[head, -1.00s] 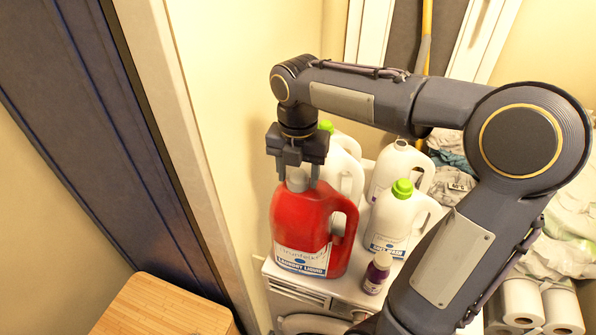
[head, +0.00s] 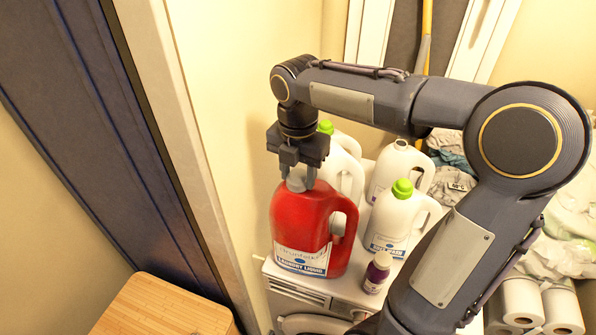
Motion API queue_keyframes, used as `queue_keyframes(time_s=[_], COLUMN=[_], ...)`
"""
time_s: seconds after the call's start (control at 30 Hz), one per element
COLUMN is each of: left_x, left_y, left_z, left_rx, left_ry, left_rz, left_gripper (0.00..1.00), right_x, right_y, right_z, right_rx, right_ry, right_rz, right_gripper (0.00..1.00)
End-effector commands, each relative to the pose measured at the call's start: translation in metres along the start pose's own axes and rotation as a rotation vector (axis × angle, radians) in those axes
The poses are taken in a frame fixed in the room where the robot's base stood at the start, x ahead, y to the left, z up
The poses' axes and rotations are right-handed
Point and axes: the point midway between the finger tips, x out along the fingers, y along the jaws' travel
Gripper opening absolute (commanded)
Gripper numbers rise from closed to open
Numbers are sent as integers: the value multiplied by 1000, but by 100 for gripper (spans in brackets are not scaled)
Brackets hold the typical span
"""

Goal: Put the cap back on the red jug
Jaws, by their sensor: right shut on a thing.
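The red jug (head: 300,225) of laundry liquid stands upright on top of the washer (head: 322,288), near its front left. A grey cap (head: 297,182) sits at the jug's mouth, between the fingers of my right gripper (head: 297,178). My right gripper points straight down and is shut on the cap. Whether the cap is fully seated on the neck cannot be told from this view. My left gripper is not in view.
White jugs with green caps (head: 402,188) (head: 326,127) stand right of and behind the red jug. An uncapped white jug (head: 399,165) is at the back. A wall is close on the left.

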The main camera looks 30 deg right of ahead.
Motion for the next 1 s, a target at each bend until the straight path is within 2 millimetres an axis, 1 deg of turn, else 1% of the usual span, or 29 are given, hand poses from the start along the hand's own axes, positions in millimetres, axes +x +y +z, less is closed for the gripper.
queue_keyframes(time_s=[0.23,0.33,0.47,0.5,0.6,0.67,0.87,1.0], left_x=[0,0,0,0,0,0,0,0], left_y=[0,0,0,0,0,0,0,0], left_z=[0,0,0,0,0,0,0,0], left_rx=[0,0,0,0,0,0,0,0], left_ry=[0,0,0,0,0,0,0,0], left_rz=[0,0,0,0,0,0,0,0], left_gripper=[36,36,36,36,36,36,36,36], right_x=[1,1,1,1,1,0,0,0], right_y=[0,0,0,0,0,0,0,0], right_z=[0,0,0,0,0,0,0,0], right_rx=[257,292,291,290,289,289,288,287], right_ry=[1,1,1,1,1,1,0,0], right_rz=[-1,-1,-1,-1,-1,-1,-1,-1], right_gripper=[19,19,19,46,59,67,68,86])
